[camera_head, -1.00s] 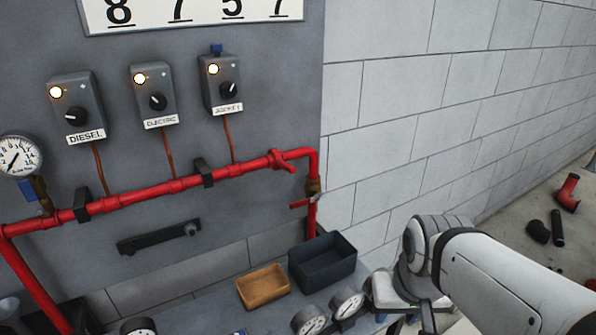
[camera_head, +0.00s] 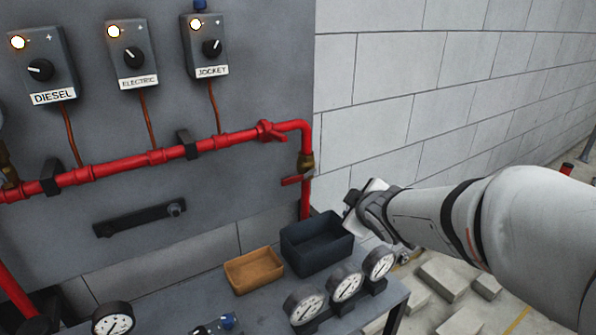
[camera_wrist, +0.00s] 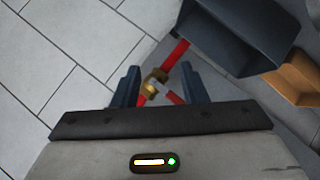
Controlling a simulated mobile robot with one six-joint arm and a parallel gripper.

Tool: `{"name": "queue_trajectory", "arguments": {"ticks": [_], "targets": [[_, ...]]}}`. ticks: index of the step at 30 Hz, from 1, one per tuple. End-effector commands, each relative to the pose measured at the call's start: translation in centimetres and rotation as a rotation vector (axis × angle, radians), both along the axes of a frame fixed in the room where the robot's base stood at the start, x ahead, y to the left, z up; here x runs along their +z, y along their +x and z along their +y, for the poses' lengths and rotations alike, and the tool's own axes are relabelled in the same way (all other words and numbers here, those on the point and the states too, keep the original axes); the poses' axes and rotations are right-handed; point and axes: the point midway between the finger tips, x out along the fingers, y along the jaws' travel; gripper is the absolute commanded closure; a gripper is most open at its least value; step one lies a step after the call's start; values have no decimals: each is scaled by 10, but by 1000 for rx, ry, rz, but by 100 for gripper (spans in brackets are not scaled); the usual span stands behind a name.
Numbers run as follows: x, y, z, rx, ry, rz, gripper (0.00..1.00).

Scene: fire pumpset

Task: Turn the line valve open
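A brass valve (camera_head: 306,162) sits on the vertical red pipe at the right end of the panel. Its red lever (camera_head: 293,181) points left, crosswise to the pipe. My gripper (camera_head: 352,205) is to the right of the pipe and slightly lower, apart from it. In the wrist view, my gripper's two fingers (camera_wrist: 161,88) are spread open with nothing held. The brass valve (camera_wrist: 152,83) and part of the red lever (camera_wrist: 174,97) appear between and beyond them.
A dark bin (camera_head: 318,246) and an orange tray (camera_head: 254,270) stand on the bench below the valve. Several gauges (camera_head: 345,283) line the bench front. A red fitting with a handle (camera_head: 269,131) is on the horizontal pipe. The block wall (camera_head: 400,100) is to the right.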

Motion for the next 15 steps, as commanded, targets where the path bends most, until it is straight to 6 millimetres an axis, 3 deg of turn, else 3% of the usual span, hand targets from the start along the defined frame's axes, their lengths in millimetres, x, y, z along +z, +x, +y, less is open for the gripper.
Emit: {"name": "queue_trajectory", "arguments": {"ticks": [1,3,6,10,15], "targets": [[-14,23,5,60,-88,-108,61],[-17,44,28,198,-164,-239,61],[-19,63,60,362,-253,-416,61],[-21,73,91,509,-335,-602,61],[-20,75,113,600,-381,-731,61]]}}
